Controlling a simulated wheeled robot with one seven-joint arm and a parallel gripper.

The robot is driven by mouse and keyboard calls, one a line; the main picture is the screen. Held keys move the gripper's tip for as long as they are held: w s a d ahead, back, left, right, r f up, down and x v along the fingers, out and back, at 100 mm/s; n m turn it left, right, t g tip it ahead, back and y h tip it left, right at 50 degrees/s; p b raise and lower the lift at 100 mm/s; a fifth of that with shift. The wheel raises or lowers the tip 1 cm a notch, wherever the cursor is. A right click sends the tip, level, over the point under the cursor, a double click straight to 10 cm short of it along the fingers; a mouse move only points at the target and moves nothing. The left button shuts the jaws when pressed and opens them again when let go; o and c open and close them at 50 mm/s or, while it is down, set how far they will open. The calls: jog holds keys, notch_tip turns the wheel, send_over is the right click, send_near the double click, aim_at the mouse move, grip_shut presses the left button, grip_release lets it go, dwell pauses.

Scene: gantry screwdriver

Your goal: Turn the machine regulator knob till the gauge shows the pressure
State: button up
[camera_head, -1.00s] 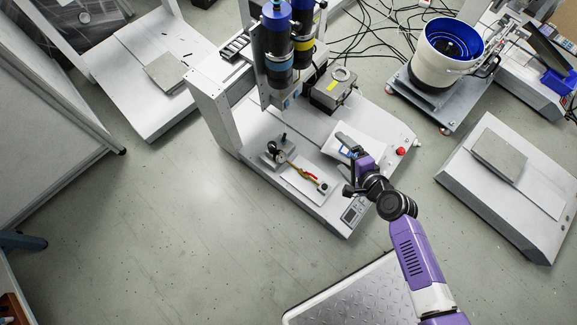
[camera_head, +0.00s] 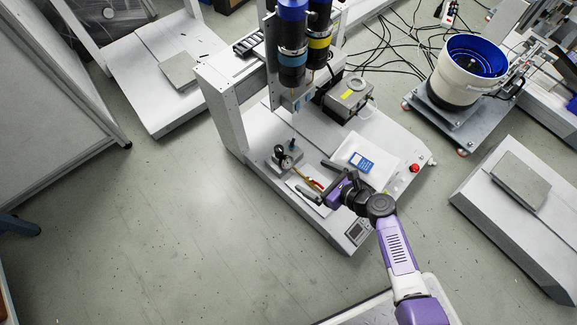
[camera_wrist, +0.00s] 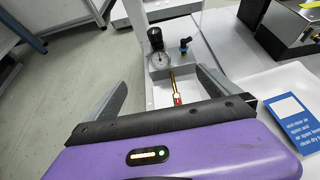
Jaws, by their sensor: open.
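The regulator is a small grey block on the machine base. Its black knob (camera_wrist: 155,38) stands upright on top, and a round white gauge (camera_wrist: 156,63) faces the wrist camera below it. The needle is too small to read. In the head view the gauge (camera_head: 286,163) sits left of my gripper (camera_head: 317,181). My gripper is open and empty. In the wrist view its two grey fingers (camera_wrist: 158,90) spread to either side, with the regulator ahead between them and apart from them. A red and yellow screwdriver-like tool (camera_wrist: 176,90) lies between the regulator and my gripper.
A white sheet or tray with a blue card (camera_head: 361,162) lies right of the regulator. Blue and black gantry cylinders (camera_head: 292,45) rise behind it. A grey box (camera_head: 348,98) and a red button (camera_head: 415,168) are on the base. Floor to the left is clear.

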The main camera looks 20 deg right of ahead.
jog(key=b+x, duration=0.1)
jog(key=x, duration=0.2)
jog(key=shift+w+a+f+b, duration=0.1)
jog(key=shift+w+f+b, duration=0.05)
jog(key=shift+w+b, duration=0.15)
jog(key=shift+s, duration=0.1)
dwell(0.3)
jog(key=p+v, duration=0.6)
jog(key=v, duration=0.4)
